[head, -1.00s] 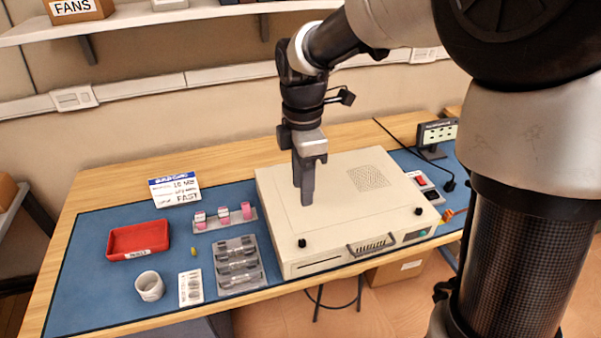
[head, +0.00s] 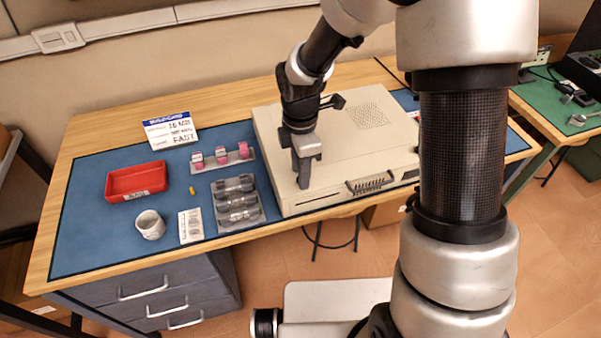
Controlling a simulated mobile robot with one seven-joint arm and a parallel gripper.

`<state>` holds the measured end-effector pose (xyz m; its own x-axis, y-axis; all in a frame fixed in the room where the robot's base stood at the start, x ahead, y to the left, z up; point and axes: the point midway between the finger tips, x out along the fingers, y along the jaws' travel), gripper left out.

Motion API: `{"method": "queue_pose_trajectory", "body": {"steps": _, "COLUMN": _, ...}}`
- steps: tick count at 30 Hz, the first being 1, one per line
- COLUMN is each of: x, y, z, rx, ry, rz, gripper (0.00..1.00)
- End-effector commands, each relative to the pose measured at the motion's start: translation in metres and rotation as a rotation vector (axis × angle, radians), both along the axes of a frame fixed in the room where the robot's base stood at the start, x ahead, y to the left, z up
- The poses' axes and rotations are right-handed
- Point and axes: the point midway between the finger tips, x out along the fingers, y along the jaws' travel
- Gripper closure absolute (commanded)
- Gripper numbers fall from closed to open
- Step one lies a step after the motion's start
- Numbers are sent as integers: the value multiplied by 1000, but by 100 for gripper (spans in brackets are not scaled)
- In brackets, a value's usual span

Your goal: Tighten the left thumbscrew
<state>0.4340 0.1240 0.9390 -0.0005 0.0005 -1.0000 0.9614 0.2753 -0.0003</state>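The beige computer case (head: 275,140) lies flat on the blue mat. My gripper (head: 303,186) points down at the front left part of its lid, fingertips at or just above the surface. The left thumbscrew, a small black knob in the earlier picture, is hidden now behind my gripper. I cannot tell whether the fingers touch it or are closed around it. The right thumbscrew is not visible either; my arm covers that corner of the case.
A red tray (head: 137,181), a white cup (head: 150,225), a clear tray of dark parts (head: 237,203) and a rack of pink items (head: 222,155) stand left of the case. A build card (head: 171,130) stands behind. Drawers (head: 150,290) are under the bench.

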Motion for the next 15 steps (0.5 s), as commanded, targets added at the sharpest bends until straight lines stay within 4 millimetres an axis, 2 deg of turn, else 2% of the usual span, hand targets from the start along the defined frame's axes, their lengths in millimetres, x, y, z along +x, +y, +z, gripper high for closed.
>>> {"method": "queue_pose_trajectory", "body": {"steps": 3, "x": 0, "y": 0, "z": -7, "rx": 0, "ry": 1, "rz": 1, "gripper": 65}}
{"method": "queue_pose_trajectory", "body": {"steps": 12, "x": 0, "y": 0, "z": -9, "rx": 0, "ry": -1, "rz": 1, "gripper": 65}}
{"method": "queue_pose_trajectory", "body": {"steps": 15, "x": 0, "y": 0, "z": -9, "rx": 0, "ry": 0, "rz": 1, "gripper": 82}}
